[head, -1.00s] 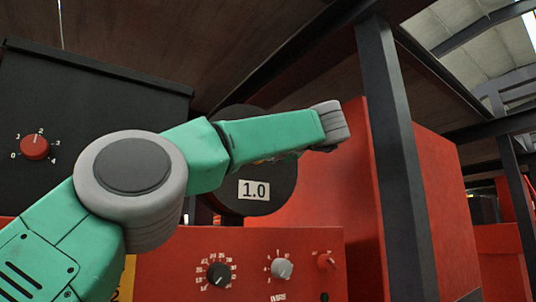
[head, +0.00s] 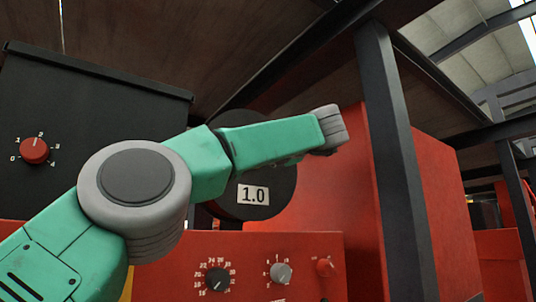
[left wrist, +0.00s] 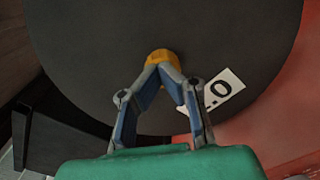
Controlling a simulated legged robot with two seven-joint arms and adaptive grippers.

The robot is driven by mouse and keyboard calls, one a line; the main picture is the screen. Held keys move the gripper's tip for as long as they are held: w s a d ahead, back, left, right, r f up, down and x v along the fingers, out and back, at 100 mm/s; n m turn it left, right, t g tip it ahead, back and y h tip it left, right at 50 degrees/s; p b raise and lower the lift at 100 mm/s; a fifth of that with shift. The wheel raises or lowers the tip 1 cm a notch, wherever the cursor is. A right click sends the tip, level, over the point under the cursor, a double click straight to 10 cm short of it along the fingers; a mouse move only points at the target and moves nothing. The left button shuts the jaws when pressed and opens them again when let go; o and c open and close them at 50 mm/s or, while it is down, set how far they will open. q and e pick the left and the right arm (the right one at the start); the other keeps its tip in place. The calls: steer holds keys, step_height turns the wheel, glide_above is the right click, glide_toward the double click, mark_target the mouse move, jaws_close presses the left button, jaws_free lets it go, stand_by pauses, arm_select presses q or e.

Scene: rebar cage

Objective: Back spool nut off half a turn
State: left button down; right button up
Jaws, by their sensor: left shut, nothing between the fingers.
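The spool is a large black disc with a white "1.0" label; it stands behind my left arm in the head view (head: 281,187) and fills much of the left wrist view (left wrist: 90,50). A yellow-orange nut (left wrist: 160,55) sits on its face in the left wrist view. My left gripper (left wrist: 166,72) is shut and empty, its fingertips drawn together at the nut's lower edge. I cannot tell whether they touch it. In the head view my left arm hides the nut and the gripper. My right gripper is in neither view.
A red panel (head: 180,262) with a black knob (head: 218,279), a grey knob (head: 281,272) and a small red knob (head: 325,267) lies below the spool. A black box (head: 90,110) with a red dial stands left. A dark post (head: 397,160) rises right of my wrist.

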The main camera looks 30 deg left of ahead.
arm_select(q)
steer(key=shift+w+a, duration=0.1)
steer(key=shift+a, duration=0.2)
steer(key=c, duration=1.1)
jaws_free()
steer(key=shift+w+f, duration=0.1)
steer(key=shift+w, duration=0.1)
steer(key=shift+a+f, duration=0.15)
steer(key=shift+a, duration=0.35)
steer(key=shift+d, duration=0.2)
steer(key=v, duration=1.2)
steer(key=shift+w+d, duration=0.1)
steer(key=shift+w, duration=0.1)
